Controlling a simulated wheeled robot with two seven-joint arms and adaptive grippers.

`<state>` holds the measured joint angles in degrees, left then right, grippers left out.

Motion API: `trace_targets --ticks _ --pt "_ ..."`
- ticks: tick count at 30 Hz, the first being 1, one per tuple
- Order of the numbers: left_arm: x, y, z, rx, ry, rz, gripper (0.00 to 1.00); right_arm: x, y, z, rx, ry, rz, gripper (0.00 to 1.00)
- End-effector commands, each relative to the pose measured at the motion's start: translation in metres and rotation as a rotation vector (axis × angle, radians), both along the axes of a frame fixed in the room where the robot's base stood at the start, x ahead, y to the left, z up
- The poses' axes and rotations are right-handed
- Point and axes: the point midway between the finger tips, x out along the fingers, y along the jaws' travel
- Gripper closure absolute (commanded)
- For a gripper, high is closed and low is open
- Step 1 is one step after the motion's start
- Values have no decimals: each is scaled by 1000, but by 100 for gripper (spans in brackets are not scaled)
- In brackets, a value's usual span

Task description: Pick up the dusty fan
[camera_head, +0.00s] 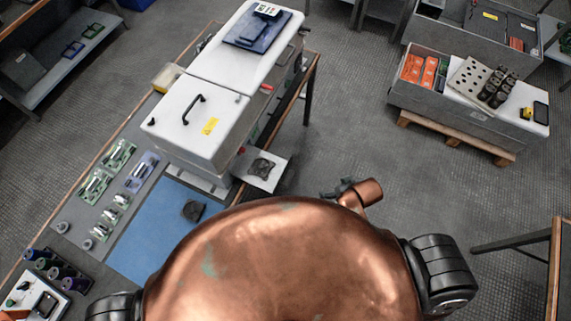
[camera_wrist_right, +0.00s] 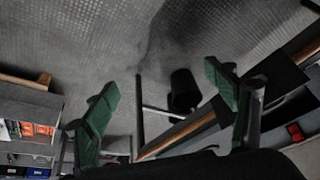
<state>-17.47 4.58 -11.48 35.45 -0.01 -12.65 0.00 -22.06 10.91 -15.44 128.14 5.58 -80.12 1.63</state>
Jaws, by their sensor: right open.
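Two dark, square fan-like units show in the head view. One fan (camera_head: 193,210) lies on the blue mat (camera_head: 147,245). The other fan (camera_head: 262,168) lies on a white plate (camera_head: 269,185) beside the white cabinet. I cannot tell for sure which is dusty; the one on the plate looks greyer. My right gripper (camera_head: 337,188) is to the right of the plate, apart from both fans. In the right wrist view its green fingers (camera_wrist_right: 162,85) are spread wide with nothing between them. My left gripper is out of sight.
A white cabinet (camera_head: 198,124) with a black handle stands on the workbench. Green circuit boards (camera_head: 96,186) and cylindrical parts lie at its left. A grey crate (camera_head: 440,105) on a pallet stands at the right. Open floor (camera_head: 345,110) lies between bench and crate.

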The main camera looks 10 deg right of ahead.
Motion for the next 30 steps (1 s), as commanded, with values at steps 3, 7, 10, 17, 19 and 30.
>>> trace_targets --ticks 3,7,10,17,19,30 --pt "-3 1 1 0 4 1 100 31 37 11 33 -40 92 22" --pt "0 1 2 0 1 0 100 61 80 19 66 -77 197 22" --pt "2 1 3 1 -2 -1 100 83 117 26 91 -102 292 22" --pt "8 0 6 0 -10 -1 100 127 204 36 101 -132 562 22" --pt "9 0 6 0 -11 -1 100 136 218 35 90 -126 623 22" --pt "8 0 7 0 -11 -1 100 157 235 22 47 -96 733 22"
